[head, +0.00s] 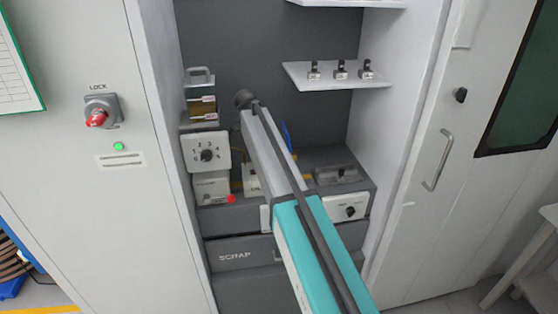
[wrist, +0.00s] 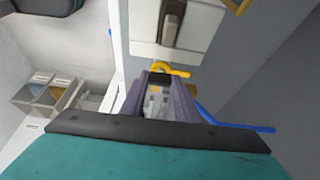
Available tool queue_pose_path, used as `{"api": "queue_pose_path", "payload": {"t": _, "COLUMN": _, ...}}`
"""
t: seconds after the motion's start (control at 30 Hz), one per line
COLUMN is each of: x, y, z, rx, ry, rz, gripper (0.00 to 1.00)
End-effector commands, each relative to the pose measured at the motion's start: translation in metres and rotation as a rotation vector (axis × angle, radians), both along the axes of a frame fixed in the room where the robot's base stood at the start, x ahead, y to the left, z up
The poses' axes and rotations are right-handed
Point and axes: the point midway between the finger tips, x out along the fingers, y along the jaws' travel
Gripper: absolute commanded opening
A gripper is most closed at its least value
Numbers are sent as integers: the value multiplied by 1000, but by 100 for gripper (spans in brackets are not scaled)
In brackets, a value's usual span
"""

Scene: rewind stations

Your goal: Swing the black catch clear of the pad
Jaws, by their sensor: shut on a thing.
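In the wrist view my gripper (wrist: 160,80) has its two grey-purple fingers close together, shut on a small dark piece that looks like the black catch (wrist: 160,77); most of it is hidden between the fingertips. A yellow curved piece (wrist: 178,72) lies just beyond the tips. The pad cannot be made out for sure. In the head view my arm reaches into the grey cabinet bay and hides my gripper and what it holds.
A pale housing with a dark slotted part (wrist: 172,22) stands beyond the fingers. A blue bar (wrist: 235,125) runs to their right. A dial box (head: 206,152) and a red button (head: 231,199) are left of my arm. A shelf (head: 337,82) hangs above right.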

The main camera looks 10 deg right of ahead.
Motion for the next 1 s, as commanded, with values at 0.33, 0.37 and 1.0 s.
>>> {"api": "queue_pose_path", "payload": {"t": 0.33, "x": 0, "y": 0, "z": 0, "rx": 1, "ry": -1, "rz": -36, "gripper": 6}}
{"api": "queue_pose_path", "payload": {"t": 0.37, "x": 0, "y": 0, "z": 0, "rx": 1, "ry": -1, "rz": -36, "gripper": 6}}
{"api": "queue_pose_path", "payload": {"t": 1.0, "x": 0, "y": 0, "z": 1, "rx": 1, "ry": -1, "rz": -33, "gripper": 47}}
